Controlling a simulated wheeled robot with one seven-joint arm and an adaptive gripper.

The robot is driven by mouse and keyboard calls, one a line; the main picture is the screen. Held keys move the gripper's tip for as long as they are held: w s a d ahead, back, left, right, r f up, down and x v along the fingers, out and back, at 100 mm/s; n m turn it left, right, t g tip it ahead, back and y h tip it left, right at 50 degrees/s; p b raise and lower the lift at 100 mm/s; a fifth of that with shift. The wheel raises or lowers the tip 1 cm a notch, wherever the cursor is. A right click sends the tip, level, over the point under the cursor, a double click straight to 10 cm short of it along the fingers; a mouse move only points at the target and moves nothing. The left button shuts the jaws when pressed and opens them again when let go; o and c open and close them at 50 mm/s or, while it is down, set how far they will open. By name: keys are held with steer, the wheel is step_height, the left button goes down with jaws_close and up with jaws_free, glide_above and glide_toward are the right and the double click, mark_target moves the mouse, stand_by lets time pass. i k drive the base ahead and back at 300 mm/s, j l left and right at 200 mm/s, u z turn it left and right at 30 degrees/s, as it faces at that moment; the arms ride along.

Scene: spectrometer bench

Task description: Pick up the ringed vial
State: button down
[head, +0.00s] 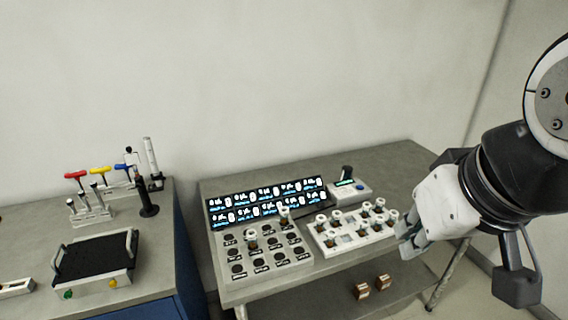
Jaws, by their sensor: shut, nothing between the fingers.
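Several small white-capped vials stand in a pale rack (345,244) on the grey bench, in the head view. Two more vials, one at the front left (252,236) and one at the back right (284,214), stand in a grey block with round dark holes (272,268). The vials are too small for me to tell which one carries a ring. My gripper (405,250) is at the right end of the pale rack, pointing down and left, shut and empty. It may hide part of the rack's right end. I cannot tell whether it touches anything.
A lit display panel (265,203) stands behind the grey block. A small device with a dark post (348,187) sits behind the rack. A blue cabinet on the left bears a black-topped tray (95,262) and coloured-handled tools (100,170). The bench's back right is clear.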

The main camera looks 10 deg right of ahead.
mark_target(283, 211)
steer(key=i+j+z, duration=0.6)
steer(key=z, duration=0.15)
steer(key=i, duration=0.1)
